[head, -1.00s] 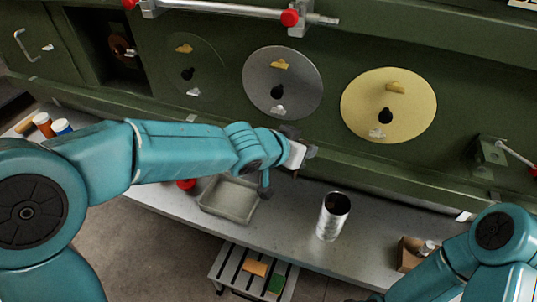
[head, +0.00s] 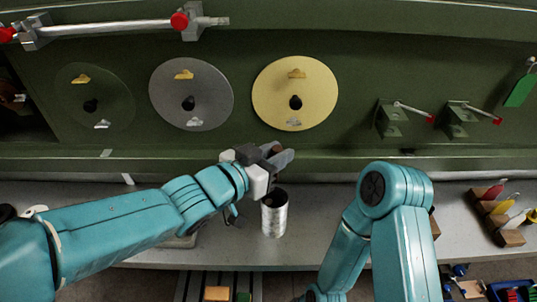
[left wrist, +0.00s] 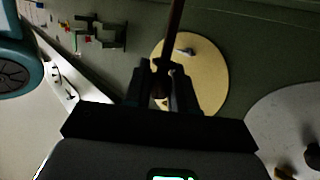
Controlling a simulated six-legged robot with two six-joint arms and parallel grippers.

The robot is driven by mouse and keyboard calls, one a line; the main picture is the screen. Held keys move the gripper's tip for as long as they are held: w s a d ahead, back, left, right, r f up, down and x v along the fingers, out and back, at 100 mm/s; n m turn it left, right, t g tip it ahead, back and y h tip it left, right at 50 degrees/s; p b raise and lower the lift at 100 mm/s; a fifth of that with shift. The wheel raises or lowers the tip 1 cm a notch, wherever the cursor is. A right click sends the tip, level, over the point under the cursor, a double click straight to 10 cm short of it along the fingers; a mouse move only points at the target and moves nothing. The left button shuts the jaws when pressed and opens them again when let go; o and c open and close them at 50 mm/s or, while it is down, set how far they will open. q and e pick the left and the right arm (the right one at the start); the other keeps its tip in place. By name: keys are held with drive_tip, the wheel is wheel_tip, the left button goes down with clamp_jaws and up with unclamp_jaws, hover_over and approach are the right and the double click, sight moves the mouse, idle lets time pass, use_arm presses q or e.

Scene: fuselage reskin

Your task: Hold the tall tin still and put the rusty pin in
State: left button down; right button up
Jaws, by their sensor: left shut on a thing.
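The tall tin (head: 274,216) is a shiny metal cylinder standing upright on the grey bench in the head view. My left gripper (head: 280,158) is just above and behind its mouth in that picture. In the left wrist view, the left gripper (left wrist: 172,88) is shut on a thin rusty brown rod, the rusty pin (left wrist: 175,32), which runs up out of the frame. The pin looks clear of the tin; the wrist view does not show the tin. My right arm stands to the right of the tin, and its gripper is out of the frame.
Behind the bench is a green panel with a yellow disc (head: 296,93), a grey disc (head: 191,96) and brackets (head: 392,120). A wooden rack (head: 499,214) with coloured tabs stands at the right. A slatted stand (head: 218,282) is below the bench's front edge.

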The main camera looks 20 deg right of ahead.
use_arm(q)
drive_tip(key=shift+w+a, duration=0.1)
drive_tip(key=shift+a, duration=0.05)
drive_tip(key=shift+a+r, duration=0.1)
drive_tip(key=shift+s+f+b, duration=0.25)
drive_tip(key=shift+f+b, duration=0.2)
drive_tip(key=shift+f, duration=0.15)
wheel_tip(320, 180, down, 3)
drive_tip(key=shift+r+b, duration=0.15)
drive_tip(key=shift+b, duration=1)
drive_tip(key=shift+w, duration=0.1)
